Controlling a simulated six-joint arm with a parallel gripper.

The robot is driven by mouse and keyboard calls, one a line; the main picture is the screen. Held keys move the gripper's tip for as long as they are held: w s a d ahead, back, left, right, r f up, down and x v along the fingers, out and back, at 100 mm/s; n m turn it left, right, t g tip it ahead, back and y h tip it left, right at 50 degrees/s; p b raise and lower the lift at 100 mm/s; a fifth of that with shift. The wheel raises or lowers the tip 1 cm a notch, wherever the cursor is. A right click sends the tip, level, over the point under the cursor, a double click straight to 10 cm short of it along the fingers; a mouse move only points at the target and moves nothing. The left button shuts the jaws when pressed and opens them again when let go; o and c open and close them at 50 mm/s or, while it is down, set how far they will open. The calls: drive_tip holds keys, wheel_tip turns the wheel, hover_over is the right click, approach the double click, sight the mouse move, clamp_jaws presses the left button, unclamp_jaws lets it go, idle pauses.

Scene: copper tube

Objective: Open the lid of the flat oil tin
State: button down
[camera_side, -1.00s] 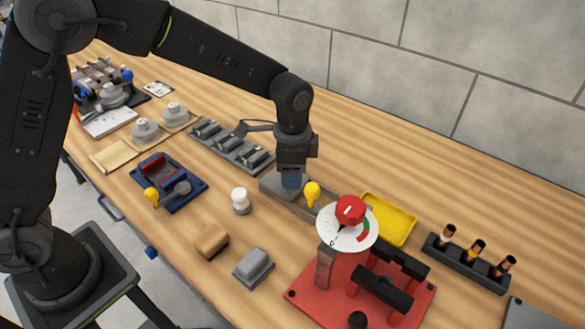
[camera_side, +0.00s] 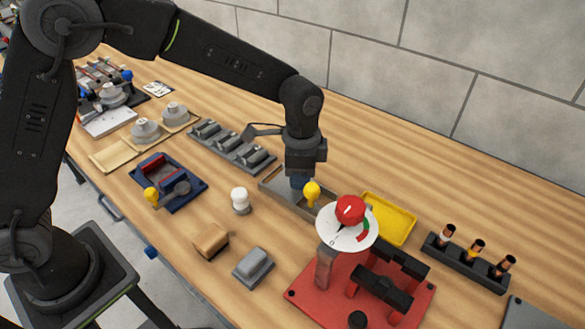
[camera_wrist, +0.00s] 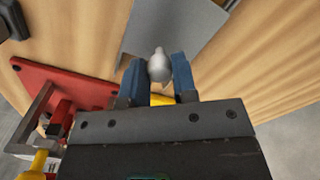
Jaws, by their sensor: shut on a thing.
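The flat oil tin (camera_side: 271,187) is a long, shallow grey metal box on the bench in the side view. Its left end shows a sunken inside with a raised rim. My gripper (camera_side: 299,183) points down over the tin's middle, its blue fingers partly behind a yellow knob (camera_side: 312,189). In the wrist view, my gripper (camera_wrist: 158,80) is shut on a pale grey rounded knob (camera_wrist: 159,65). A flat grey plate (camera_wrist: 178,25) lies beyond the knob; I cannot tell whether it is the lid or the tin's floor.
A red fixture (camera_side: 310,293) with a white dial (camera_side: 335,235) stands close in front right. A yellow tray (camera_side: 393,222) lies right of the tin. A white knob (camera_side: 240,198) and a row of grey blocks (camera_side: 228,147) are to the left. Bare bench lies behind.

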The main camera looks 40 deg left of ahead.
drive_tip(key=d, duration=0.5)
drive_tip(key=shift+d, duration=0.1)
drive_tip(key=c, duration=0.9)
unclamp_jaws()
wheel_tip(320, 180, up, 14)
